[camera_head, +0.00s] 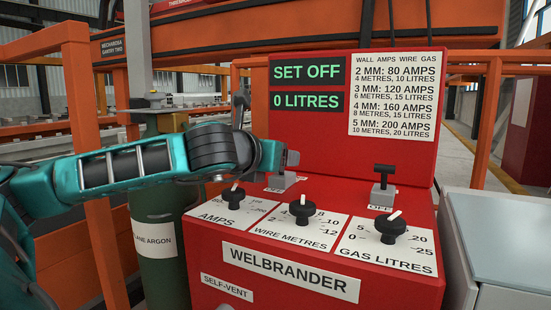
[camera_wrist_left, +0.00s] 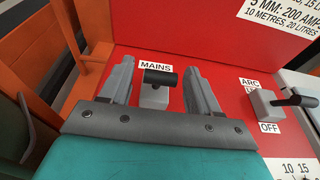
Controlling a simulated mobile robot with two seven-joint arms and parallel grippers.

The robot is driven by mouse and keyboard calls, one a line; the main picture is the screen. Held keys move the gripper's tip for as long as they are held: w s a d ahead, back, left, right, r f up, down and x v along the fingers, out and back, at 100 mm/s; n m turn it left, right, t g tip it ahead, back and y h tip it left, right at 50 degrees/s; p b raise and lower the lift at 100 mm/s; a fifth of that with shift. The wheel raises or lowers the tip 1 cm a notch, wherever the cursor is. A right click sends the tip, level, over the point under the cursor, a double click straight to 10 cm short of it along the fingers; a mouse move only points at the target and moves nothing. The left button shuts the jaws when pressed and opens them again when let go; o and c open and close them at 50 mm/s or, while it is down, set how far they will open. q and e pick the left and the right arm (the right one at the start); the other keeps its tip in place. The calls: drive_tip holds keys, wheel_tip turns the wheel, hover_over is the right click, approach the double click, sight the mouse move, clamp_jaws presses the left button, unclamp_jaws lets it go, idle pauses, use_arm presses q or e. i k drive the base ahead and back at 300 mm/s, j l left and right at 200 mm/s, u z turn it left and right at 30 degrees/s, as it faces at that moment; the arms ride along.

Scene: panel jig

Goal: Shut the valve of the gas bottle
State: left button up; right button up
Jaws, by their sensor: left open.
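The gas bottle (camera_head: 163,268) is a dark green cylinder left of the red welder, labelled argon. My left arm crosses in front of its middle. Small fittings (camera_head: 155,99) show at its top; I cannot tell whether the valve is open or shut. My left gripper (camera_head: 289,158) is at the welder, right of the bottle and away from its top. In the left wrist view the open gripper (camera_wrist_left: 157,68) has one finger on each side of the black-handled mains switch (camera_wrist_left: 155,92), with gaps on both sides. My right gripper is not in view.
The red welder (camera_head: 310,275) has amps (camera_head: 233,195), wire (camera_head: 302,209) and gas (camera_head: 390,226) knobs and an arc switch (camera_head: 383,188). Its display (camera_head: 307,87) reads "SET OFF" and "0 LITRES". Orange frames (camera_head: 98,180) stand around the bottle; a grey cabinet (camera_head: 495,240) is at right.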

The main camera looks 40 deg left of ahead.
sight(155, 98)
drive_tip(key=k+l+u, duration=0.1)
drive_tip(key=k+l, duration=0.45)
drive_tip(key=k, duration=0.3)
